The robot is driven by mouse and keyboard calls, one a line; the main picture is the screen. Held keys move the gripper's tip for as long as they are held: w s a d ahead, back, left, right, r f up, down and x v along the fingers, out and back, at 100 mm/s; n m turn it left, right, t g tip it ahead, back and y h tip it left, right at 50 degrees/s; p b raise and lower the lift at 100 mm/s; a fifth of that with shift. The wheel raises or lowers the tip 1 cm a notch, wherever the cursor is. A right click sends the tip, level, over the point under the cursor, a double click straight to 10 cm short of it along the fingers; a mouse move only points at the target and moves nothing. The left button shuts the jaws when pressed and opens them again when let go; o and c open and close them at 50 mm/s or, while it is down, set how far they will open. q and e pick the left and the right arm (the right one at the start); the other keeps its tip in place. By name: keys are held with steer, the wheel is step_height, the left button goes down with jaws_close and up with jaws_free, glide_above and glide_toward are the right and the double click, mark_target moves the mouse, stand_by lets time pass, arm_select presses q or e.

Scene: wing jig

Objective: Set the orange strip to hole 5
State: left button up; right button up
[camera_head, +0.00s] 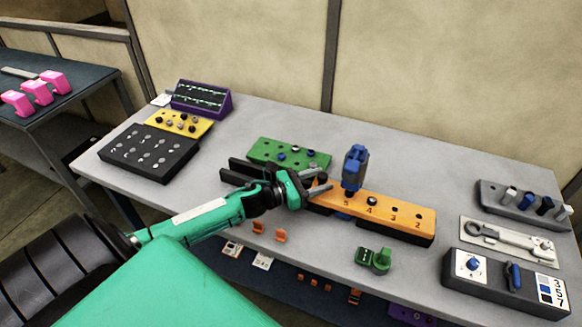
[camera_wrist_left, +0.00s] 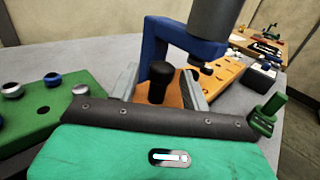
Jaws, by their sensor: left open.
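The orange strip (camera_head: 395,217) lies on the grey bench, with the numbers 5, 4, 3 and 2 readable along it. A dark knob (camera_head: 371,201) sits by the 4. A blue upright tool (camera_head: 354,167) stands over the strip close to the 5; its blue bracket (camera_wrist_left: 157,38) shows in the left wrist view. My left gripper (camera_head: 322,188) is open at the strip's left end. In the left wrist view a black knob (camera_wrist_left: 158,83) stands between its two fingers, with no clear contact. The strip's left end is partly hidden by the gripper. My right gripper is not in view.
A green block (camera_head: 290,154) with knobs lies behind my left gripper. A small green part (camera_head: 373,259) stands in front of the strip. A black tray (camera_head: 149,153) is at the left and a grey switch box (camera_head: 505,279) at the right.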

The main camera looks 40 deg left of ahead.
arm_select(q)
steer(key=b+v, duration=0.3)
steer(key=v, duration=0.9)
steer(key=shift+b, duration=0.3)
steer(key=shift+s+a, duration=0.1)
steer(key=shift+f, duration=0.1)
